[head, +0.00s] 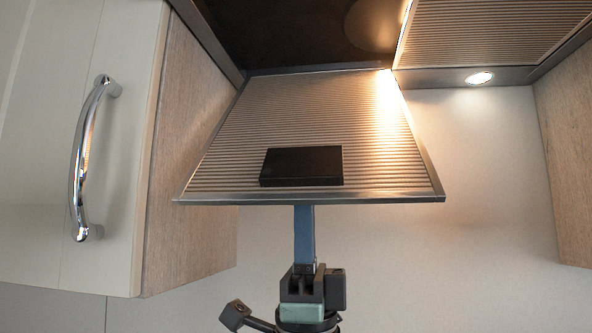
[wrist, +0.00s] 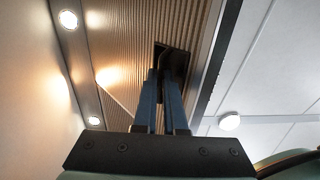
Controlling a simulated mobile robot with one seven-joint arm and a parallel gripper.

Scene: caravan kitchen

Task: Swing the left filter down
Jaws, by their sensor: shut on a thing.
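The left filter (head: 315,115), a ribbed metal panel with a metal frame, hangs tilted down from the range hood in the head view, its near edge low and its far edge up at the hood. A black block (head: 301,166) sits near its lower edge. My gripper (head: 304,215) comes up from below at that edge; its fingertips are hidden behind the panel. In the wrist view my gripper's blue fingers (wrist: 166,82) are close together and shut on the filter's dark handle (wrist: 174,62), which sits in the ribbed face (wrist: 130,55). The exact contact is partly hidden.
The right filter (head: 490,32) is up in the hood beside a lit lamp (head: 481,78). The hood's dark opening (head: 300,35) shows above the left filter. A cabinet (head: 120,170) with a chrome handle (head: 82,160) stands left; a wooden side panel (head: 566,150) stands right.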

